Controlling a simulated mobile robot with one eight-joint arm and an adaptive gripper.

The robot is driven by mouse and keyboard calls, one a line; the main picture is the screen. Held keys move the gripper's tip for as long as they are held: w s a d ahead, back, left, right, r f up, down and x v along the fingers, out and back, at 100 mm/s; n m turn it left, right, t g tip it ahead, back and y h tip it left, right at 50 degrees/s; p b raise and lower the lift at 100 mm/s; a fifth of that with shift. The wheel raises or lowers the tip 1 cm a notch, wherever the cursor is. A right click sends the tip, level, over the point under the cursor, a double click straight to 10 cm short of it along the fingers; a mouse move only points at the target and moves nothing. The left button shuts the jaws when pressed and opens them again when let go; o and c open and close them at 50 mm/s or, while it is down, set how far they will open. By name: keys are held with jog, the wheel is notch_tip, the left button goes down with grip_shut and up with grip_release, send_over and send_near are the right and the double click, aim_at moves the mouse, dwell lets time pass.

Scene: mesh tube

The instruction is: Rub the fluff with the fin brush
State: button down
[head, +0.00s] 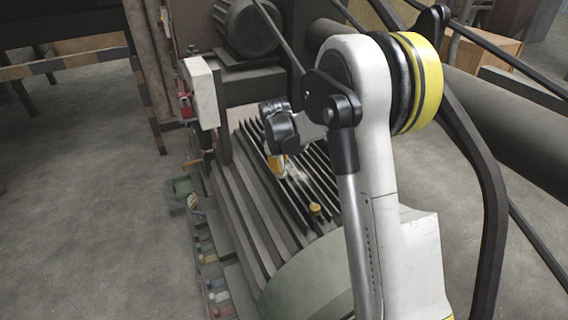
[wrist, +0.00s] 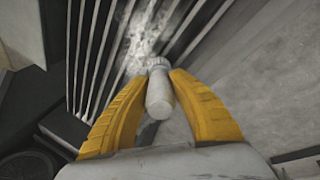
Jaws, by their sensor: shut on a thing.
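My gripper (wrist: 160,80) has its yellow fingers shut on the fin brush (wrist: 159,97), a pale round-handled tool whose head points away from me. The fluff (wrist: 146,32) is a whitish grey fuzzy patch lying over the dark fins, just beyond the brush head. The brush head is at the near edge of the fluff; I cannot tell whether they touch. In the head view my gripper (head: 277,165) is low over the finned housing, with the fluff (head: 297,174) showing pale beside it to the right. The brush is mostly hidden there.
Parallel fins (head: 315,180) run along the motor housing, with a small yellow knob (head: 315,208) standing among them. A pale box (head: 201,92) stands left of the arm. Coloured small items (head: 212,283) line the housing's left side. The concrete floor at left is open.

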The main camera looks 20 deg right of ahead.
jog(key=shift+w, duration=0.8)
jog(key=shift+d, duration=1.95)
jog(key=shift+d+f, duration=0.1)
jog(key=shift+d, duration=3.6)
jog(key=shift+w, duration=0.9)
jog(key=shift+a, duration=5.65)
jog(key=shift+r, duration=0.25)
jog(key=shift+r+p, duration=1.85)
jog(key=shift+r, duration=1.05)
